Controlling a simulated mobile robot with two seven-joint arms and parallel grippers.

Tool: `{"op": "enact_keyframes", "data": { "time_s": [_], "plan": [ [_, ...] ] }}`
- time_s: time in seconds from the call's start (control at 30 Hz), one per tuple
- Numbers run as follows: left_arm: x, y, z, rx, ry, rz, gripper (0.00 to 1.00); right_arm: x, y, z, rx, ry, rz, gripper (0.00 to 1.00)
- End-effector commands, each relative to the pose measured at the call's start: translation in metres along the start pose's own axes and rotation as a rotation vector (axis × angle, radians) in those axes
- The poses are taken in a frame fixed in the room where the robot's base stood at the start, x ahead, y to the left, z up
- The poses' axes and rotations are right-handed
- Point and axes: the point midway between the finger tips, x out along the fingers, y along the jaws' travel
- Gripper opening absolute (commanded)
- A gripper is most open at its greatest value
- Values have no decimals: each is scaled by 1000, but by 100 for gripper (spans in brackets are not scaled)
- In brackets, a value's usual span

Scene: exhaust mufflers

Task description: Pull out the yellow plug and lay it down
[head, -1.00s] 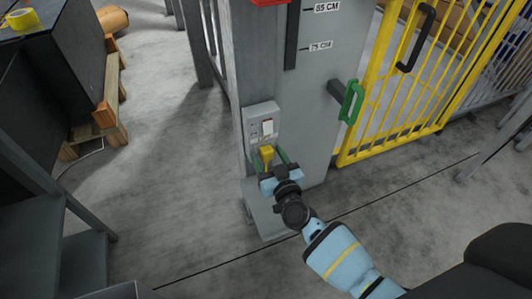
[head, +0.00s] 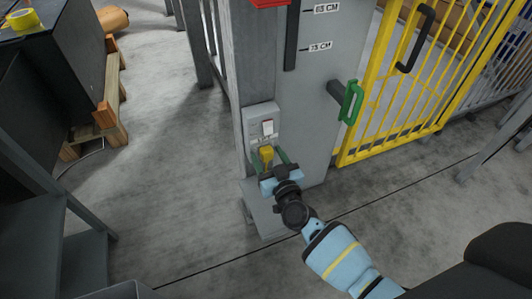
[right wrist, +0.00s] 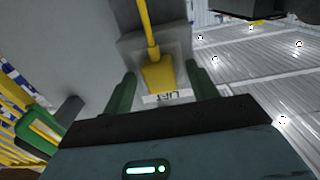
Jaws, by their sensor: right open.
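The yellow plug (head: 266,154) sits in the lower part of a grey socket box (head: 262,117) on the side of a grey column. My right gripper (head: 269,160) is open, with its two green fingers pointing at the box, one on each side of the plug. In the right wrist view the plug (right wrist: 157,77) lies between the open fingers, with a visible gap to each. Its yellow cord (right wrist: 147,30) runs to the top of that view. Upside-down lettering shows beside the plug. My left gripper is not in view.
A white switch (head: 267,127) is on the box just above the plug. A green handle (head: 351,102) sticks out from the column at right, beside a yellow barred gate (head: 400,110). A dark bench (head: 55,75) stands at left. The floor between is clear.

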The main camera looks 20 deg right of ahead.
Motion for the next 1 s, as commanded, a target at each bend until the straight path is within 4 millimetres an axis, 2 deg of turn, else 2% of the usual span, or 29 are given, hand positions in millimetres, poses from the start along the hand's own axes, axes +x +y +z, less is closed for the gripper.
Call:
{"op": "enact_keyframes", "data": {
  "time_s": [0.5, 0.93, 1.0],
  "plan": [
    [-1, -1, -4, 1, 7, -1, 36, 0, 0, 0, 0, 0, 0, 58],
    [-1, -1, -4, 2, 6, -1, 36, 0, 0, 0, 0, 0, 0, 2],
    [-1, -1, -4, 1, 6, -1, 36, 0, 0, 0, 0, 1, 0, 0]
  ]
}}
